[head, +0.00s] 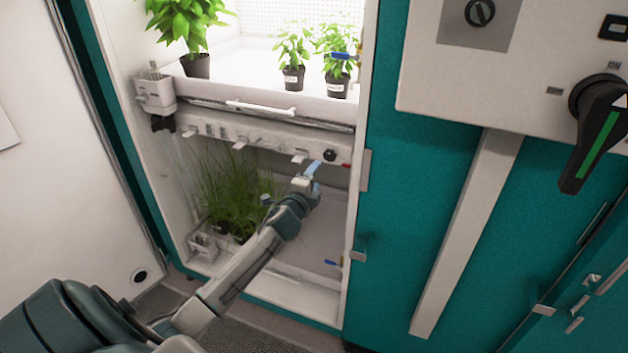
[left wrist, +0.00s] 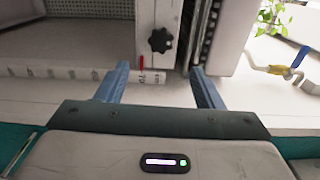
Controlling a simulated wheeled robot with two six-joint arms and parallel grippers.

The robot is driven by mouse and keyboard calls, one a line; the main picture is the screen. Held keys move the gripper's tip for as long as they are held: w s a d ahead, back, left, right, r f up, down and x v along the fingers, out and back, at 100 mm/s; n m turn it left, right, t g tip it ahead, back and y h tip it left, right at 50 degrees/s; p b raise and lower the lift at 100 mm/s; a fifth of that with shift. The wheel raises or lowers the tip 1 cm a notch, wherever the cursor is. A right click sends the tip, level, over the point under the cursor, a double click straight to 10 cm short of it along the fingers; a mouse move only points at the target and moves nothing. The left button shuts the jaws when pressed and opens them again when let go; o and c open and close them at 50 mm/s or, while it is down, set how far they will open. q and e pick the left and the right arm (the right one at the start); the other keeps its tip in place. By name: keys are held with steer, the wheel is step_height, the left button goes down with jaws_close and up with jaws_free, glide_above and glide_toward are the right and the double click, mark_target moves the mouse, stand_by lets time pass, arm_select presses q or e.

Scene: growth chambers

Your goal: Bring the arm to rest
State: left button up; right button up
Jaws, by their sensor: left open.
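My left arm reaches from the lower left of the head view into the lower part of the open growth chamber (head: 350,230). My left gripper (head: 313,168) is at the front of the lower compartment, just under the upper shelf's front edge. In the left wrist view the two blue fingers (left wrist: 160,85) are spread apart with nothing held between them. I cannot tell whether the fingers touch anything. My right gripper is not in view.
Potted plants (head: 292,77) stand on the lit upper shelf (head: 235,88). Grassy plants (head: 228,190) fill the lower left. A white holder (head: 155,92) hangs at the left post. A control box with a black handle (head: 592,135) is at the right. The lower right shelf is mostly bare.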

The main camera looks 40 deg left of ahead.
arm_select(q)
steer(key=shift+f, duration=0.1)
steer(key=s+f+n+g+b, duration=0.15)
steer(key=s+f, duration=0.25)
steer(key=f, duration=0.7)
steer(key=s+f+n+g, duration=0.2)
steer(key=s+f+g, duration=0.15)
steer(key=f, duration=0.75)
steer(key=s+f+n+g, duration=0.2)
steer(key=s+f, duration=0.2)
steer(key=f, duration=0.8)
steer(key=s+d+f+n+g+h+b, duration=0.1)
steer(key=s+d+f+n+g, duration=0.15)
steer(key=s+f, duration=0.65)
steer(key=s+d+f+n+g+h, duration=0.1)
steer(key=s+d+f+n, duration=0.15)
steer(key=s+f, duration=0.7)
steer(key=s+d+f+n+g, duration=0.1)
steer(key=s+d+f+g, duration=0.1)
steer(key=s, duration=0.8)
steer(key=s+d+f+n+g+b, duration=0.1)
steer(key=s+d+f+n+g, duration=0.1)
steer(key=s+d+f, duration=0.2)
steer(key=s+d+f+n+g+h, duration=0.1)
steer(key=s+d+f, duration=0.3)
steer(key=s, duration=1.2)
step_height(320, 180, down, 4)
steer(key=shift+s+n+g, duration=0.2)
steer(key=shift+n+g, duration=0.15)
steer(key=shift+g, duration=0.1)
